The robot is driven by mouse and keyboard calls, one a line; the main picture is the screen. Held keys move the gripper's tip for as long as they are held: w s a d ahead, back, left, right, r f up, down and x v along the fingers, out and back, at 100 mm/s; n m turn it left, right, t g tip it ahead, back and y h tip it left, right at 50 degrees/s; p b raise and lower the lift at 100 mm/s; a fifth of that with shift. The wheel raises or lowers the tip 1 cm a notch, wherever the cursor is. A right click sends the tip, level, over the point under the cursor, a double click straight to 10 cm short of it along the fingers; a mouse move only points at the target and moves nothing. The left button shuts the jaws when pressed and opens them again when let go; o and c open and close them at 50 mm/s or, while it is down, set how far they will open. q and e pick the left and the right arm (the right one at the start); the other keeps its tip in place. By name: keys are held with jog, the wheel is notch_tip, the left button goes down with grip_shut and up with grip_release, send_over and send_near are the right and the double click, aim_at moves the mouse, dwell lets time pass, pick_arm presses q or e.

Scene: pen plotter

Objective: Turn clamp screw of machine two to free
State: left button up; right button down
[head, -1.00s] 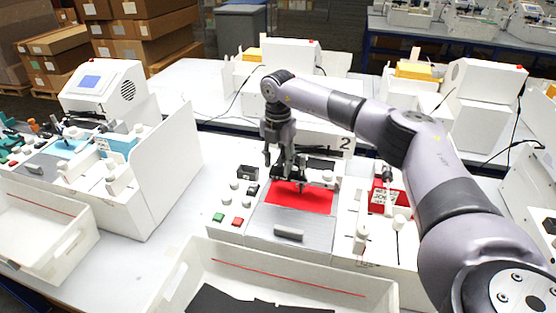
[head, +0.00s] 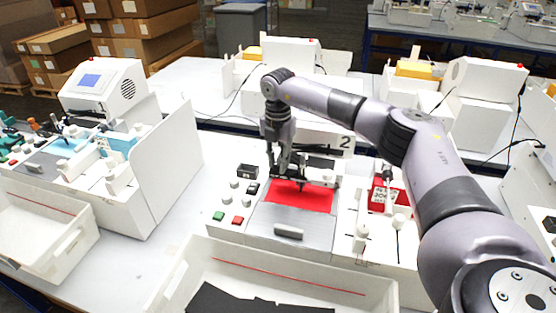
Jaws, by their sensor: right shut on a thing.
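Machine two (head: 262,228) stands at the centre of the head view, with a "2" sign (head: 345,142) behind it. A red sheet (head: 315,197) lies on its bed under the pen carriage (head: 318,176). My right gripper (head: 281,172) points down at the left part of the carriage, above the red sheet's back left edge. It is shut on a small part there, which looks to be the clamp screw; the fingers and carriage hide most of it. How far the screw is turned cannot be seen. My left gripper is not in view.
A white bin (head: 290,268) with a red line and black sheets stands in front of machine two. A white divider panel (head: 170,170) separates it from another machine at left. Buttons (head: 219,216) lie left of the bed.

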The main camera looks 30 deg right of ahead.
aim_at(278, 163)
jog(key=n, duration=0.4)
jog(key=shift+n+b, duration=0.35)
jog(key=shift+n, duration=0.05)
jog(key=n, duration=0.5)
jog(key=shift+b, duration=0.3)
jog(key=n, duration=0.9)
jog(key=shift+n+b, duration=0.35)
jog(key=shift+n, duration=0.05)
jog(key=shift+r, duration=0.1)
jog(key=c, duration=1.4)
grip_release()
jog(key=shift+o, duration=0.2)
notch_tip(278, 163, up, 12)
